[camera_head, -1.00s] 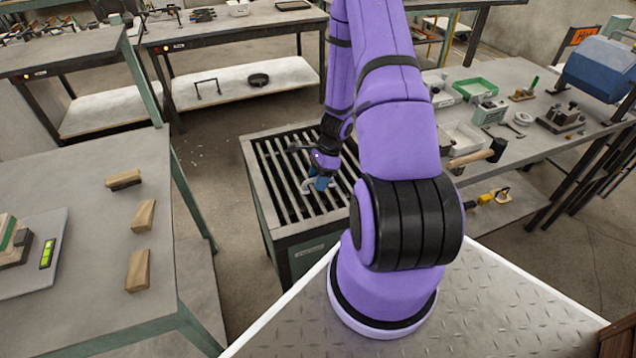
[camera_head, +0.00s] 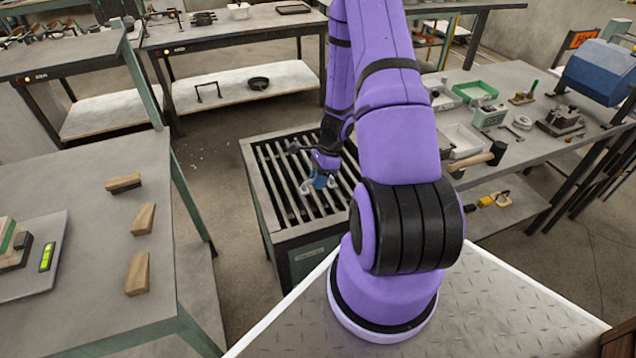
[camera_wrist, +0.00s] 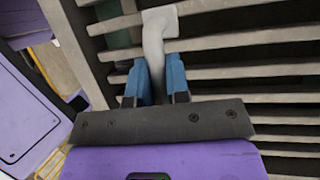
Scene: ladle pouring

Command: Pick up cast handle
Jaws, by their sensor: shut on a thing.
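The cast handle (camera_wrist: 153,45) is a pale grey, curved bar with a flat square end pad. In the wrist view it runs between the two blue fingers of my gripper (camera_wrist: 156,88), which is shut on it. The handle's near part is hidden by the gripper body. In the head view my gripper (camera_head: 318,181) is above the slatted grate, and a small pale part of the handle (camera_head: 306,186) shows beside the fingers. I cannot tell for sure whether the handle touches the slats.
The slatted grate table (camera_head: 258,193) stands below my gripper. A bench with wooden blocks (camera_head: 143,219) is at left. A bench at right holds a mallet (camera_head: 497,152), a green tray (camera_head: 475,90) and several tools. Open floor lies between the left bench and the grate table.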

